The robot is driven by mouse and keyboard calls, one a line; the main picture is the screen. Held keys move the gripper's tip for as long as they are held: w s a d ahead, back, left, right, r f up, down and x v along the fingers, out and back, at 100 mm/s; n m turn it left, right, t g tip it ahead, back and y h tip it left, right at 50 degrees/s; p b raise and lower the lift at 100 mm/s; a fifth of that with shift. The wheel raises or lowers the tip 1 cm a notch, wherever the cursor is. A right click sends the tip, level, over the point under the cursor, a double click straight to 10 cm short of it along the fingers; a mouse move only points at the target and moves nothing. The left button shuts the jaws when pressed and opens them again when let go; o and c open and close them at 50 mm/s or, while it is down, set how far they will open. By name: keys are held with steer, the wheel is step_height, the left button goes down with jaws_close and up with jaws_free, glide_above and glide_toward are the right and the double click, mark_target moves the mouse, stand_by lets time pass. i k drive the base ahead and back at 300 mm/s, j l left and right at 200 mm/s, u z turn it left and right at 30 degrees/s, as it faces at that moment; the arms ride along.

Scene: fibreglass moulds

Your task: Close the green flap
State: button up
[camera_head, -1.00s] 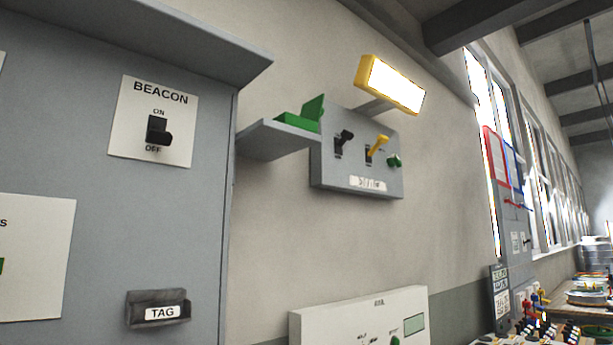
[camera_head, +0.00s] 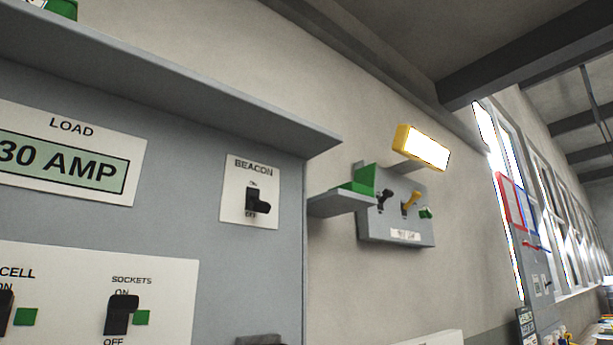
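A green flap (camera_head: 365,180) stands upright on a small grey shelf (camera_head: 335,206), beside a grey wall box with a black and a yellow lever. A second green piece (camera_head: 62,8) shows at the top left above the grey cabinet's ledge, cut off by the picture edge. I cannot tell which of the two the task means. My gripper is not in view.
A large grey cabinet (camera_head: 272,275) with a projecting top ledge (camera_head: 180,85) fills the left. It carries BEACON and SOCKETS switches and a LOAD label. A yellow-framed lamp (camera_head: 422,147) juts out above the wall box. Windows line the right wall.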

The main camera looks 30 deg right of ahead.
mark_target(365, 175)
steer(key=l+u, duration=0.5)
steer(key=l, duration=0.3)
steer(key=l+u, duration=0.5)
steer(key=l, duration=0.35)
steer(key=k+j, duration=0.05)
